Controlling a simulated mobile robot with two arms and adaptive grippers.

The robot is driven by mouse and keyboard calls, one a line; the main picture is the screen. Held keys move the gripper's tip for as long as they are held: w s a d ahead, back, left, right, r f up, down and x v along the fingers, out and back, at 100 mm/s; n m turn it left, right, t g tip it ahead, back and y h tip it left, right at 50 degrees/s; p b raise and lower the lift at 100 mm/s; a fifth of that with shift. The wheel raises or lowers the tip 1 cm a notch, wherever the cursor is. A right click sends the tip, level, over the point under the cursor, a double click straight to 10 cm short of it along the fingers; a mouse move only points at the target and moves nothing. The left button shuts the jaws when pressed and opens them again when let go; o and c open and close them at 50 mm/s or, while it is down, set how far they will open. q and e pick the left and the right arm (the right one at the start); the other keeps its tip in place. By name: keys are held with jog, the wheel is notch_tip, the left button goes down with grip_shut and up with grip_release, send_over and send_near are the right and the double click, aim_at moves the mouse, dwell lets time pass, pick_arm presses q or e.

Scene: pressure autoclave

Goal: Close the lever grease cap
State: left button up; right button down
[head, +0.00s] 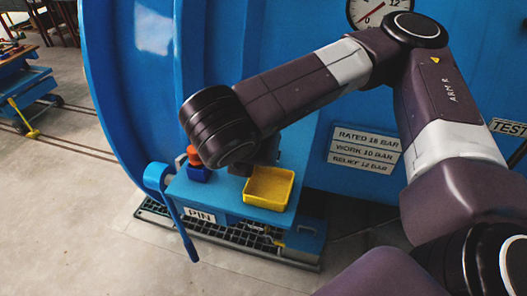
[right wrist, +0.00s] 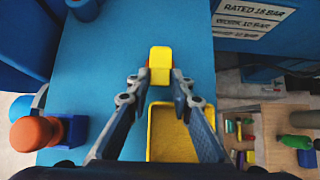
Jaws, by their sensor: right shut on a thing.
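My right gripper (right wrist: 160,82) is shut on a small yellow block (right wrist: 160,62) in the right wrist view, above the blue shelf (right wrist: 95,90). In the head view my right arm hides most of the gripper and the held block. An orange-red knob on a blue body (head: 196,165) stands on the shelf, left of the gripper; it also shows at the left of the right wrist view (right wrist: 35,133). I cannot tell which part is the lever grease cap, or whether it is open. My left gripper is not in view.
A yellow open tray (head: 268,186) sits on the shelf, just beside the gripper. A long blue lever (head: 181,225) hangs at the shelf's left end, near the PIN label (head: 200,215). The big blue autoclave wall (head: 280,60) stands behind.

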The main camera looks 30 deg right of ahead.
jog(key=c, duration=1.8)
grip_release()
jog(key=shift+o, duration=0.2)
jog(key=shift+r, duration=0.1)
jog(key=v, duration=1.1)
jog(key=shift+s+a+r, duration=0.2)
jog(key=shift+a, duration=0.1)
